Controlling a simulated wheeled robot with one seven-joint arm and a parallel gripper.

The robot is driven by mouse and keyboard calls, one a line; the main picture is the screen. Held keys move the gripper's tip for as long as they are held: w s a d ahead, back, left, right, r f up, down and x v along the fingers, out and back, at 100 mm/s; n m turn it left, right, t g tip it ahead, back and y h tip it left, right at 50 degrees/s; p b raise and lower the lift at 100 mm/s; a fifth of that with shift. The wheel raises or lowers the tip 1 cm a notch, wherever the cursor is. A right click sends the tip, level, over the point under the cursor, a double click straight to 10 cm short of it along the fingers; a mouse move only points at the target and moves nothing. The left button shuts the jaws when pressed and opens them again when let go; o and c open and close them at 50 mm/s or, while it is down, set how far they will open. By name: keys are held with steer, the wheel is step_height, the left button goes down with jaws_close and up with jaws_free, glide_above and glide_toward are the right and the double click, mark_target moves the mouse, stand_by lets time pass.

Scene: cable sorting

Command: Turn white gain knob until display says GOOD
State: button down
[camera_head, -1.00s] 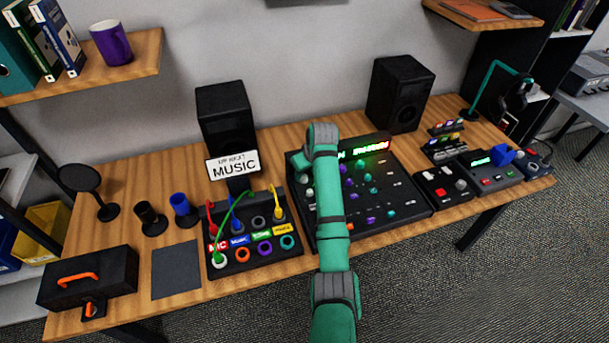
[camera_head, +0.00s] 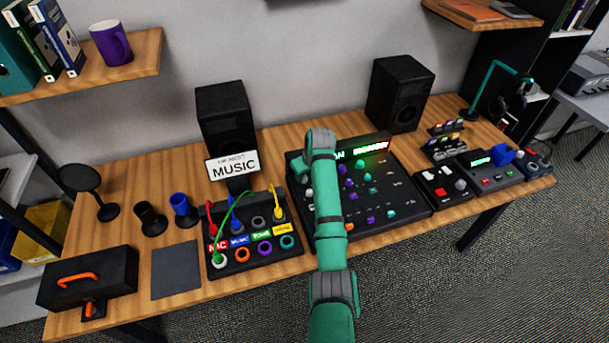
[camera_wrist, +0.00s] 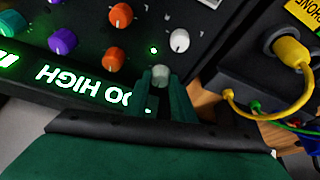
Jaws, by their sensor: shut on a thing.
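The mixing console (camera_head: 405,208) is a black panel with coloured knobs on the table, partly hidden by my arm in the head view. In the wrist view my gripper (camera_wrist: 161,84) is shut on a pale white knob (camera_wrist: 161,74) near the display edge. A second white knob (camera_wrist: 180,40) stands free beside it, with a small green light nearby. The display (camera_wrist: 85,90) appears upside down in green, reading "OO HIGH"; my gripper covers its start. In the head view the display (camera_head: 370,148) is partly behind my arm and too small to read surely.
A patch box (camera_head: 248,262) with coloured cables stands left of the console; its yellow plug (camera_wrist: 290,48) is close to my gripper in the wrist view. Orange knobs (camera_wrist: 120,15) and purple knobs are near too. Speakers (camera_head: 400,92) stand behind.

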steer(key=shift+d+n+g+y, duration=0.1)
steer(key=shift+n+g+y, duration=0.25)
steer(key=shift+n, duration=0.75)
steer(key=shift+d+n+g+y, duration=0.1)
steer(key=shift+n+g+y, duration=0.25)
steer(key=shift+n, duration=0.75)
steer(key=c, duration=1.5)
jaws_free()
steer(key=shift+a, duration=0.1)
steer(key=v, duration=1)
steer(key=shift+s+r, duration=0.1)
steer(key=shift+r, duration=0.25)
